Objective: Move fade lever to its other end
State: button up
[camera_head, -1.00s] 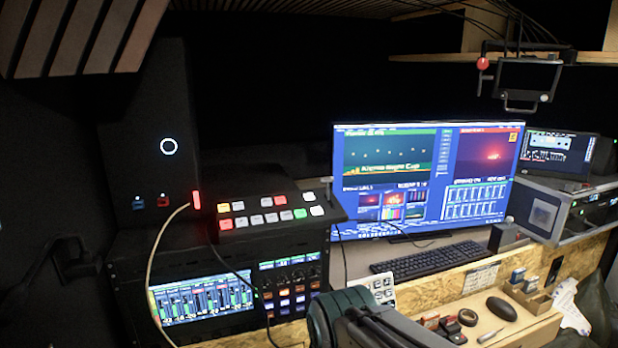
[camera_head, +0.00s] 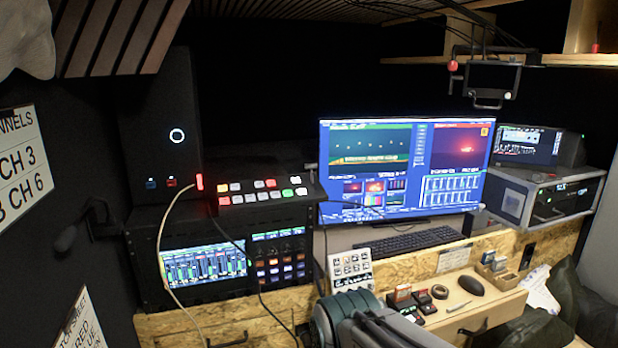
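The switcher panel (camera_head: 262,191) with rows of lit white, red, yellow and green buttons sits on top of the rack at centre left. A small pale handle at its right end (camera_head: 311,168) looks like the fade lever; it is too small and dark to tell which end of its travel it is at. A grey-green part of my own arm shows at the bottom centre, well below and in front of the panel. My gripper's fingers do not show, and nothing touches the lever.
A large monitor (camera_head: 405,168) stands right of the panel, with a keyboard (camera_head: 408,240) before it. A pale cable (camera_head: 160,250) hangs down the rack's left side. A drawer unit (camera_head: 470,312) with small items is at lower right.

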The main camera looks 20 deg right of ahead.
aim_at(312, 165)
jog(key=k, duration=0.8)
jog(key=z, duration=0.75)
jog(key=i, duration=1.25)
jog(key=u, duration=0.25)
